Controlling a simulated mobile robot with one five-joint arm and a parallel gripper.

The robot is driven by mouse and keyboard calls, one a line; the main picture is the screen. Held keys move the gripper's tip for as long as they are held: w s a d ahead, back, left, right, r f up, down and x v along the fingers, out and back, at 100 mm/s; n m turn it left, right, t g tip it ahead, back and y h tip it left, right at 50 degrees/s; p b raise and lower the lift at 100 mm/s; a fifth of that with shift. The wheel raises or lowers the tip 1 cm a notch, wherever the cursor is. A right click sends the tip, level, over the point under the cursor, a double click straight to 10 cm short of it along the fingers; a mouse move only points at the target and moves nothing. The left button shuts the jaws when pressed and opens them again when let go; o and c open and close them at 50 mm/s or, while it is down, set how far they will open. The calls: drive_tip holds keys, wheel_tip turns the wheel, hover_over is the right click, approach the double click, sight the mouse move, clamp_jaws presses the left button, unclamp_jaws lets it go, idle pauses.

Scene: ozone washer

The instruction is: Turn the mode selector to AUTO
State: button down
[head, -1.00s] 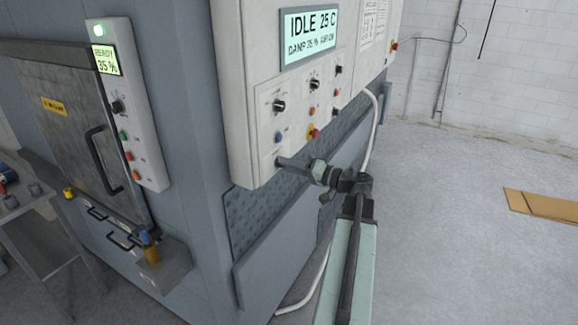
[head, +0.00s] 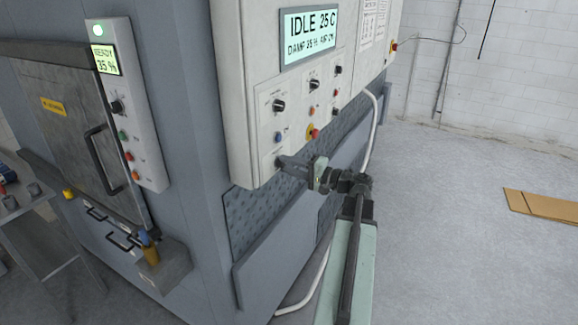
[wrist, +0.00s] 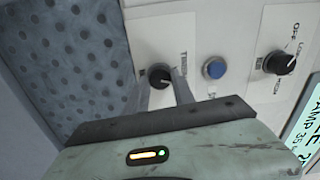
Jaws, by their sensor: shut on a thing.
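My gripper (head: 283,161) reaches the lowest part of the white control panel (head: 240,110). In the wrist view its two fingers (wrist: 165,88) are shut on a small round black knob (wrist: 158,74) with a pale mark. Small labels stand around this knob; they are too blurred to read surely. I cannot read where the gripped knob points.
A display (head: 310,36) reads IDLE 25 C. A white hose (head: 372,130) hangs beside the cabinet. A second panel (head: 125,110) and a hatch stand left. The floor right is clear apart from cardboard (head: 545,205).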

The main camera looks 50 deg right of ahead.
drive_tip(key=c, duration=1.1)
unclamp_jaws()
drive_tip(key=shift+o, duration=0.2)
drive_tip(key=v, duration=0.8)
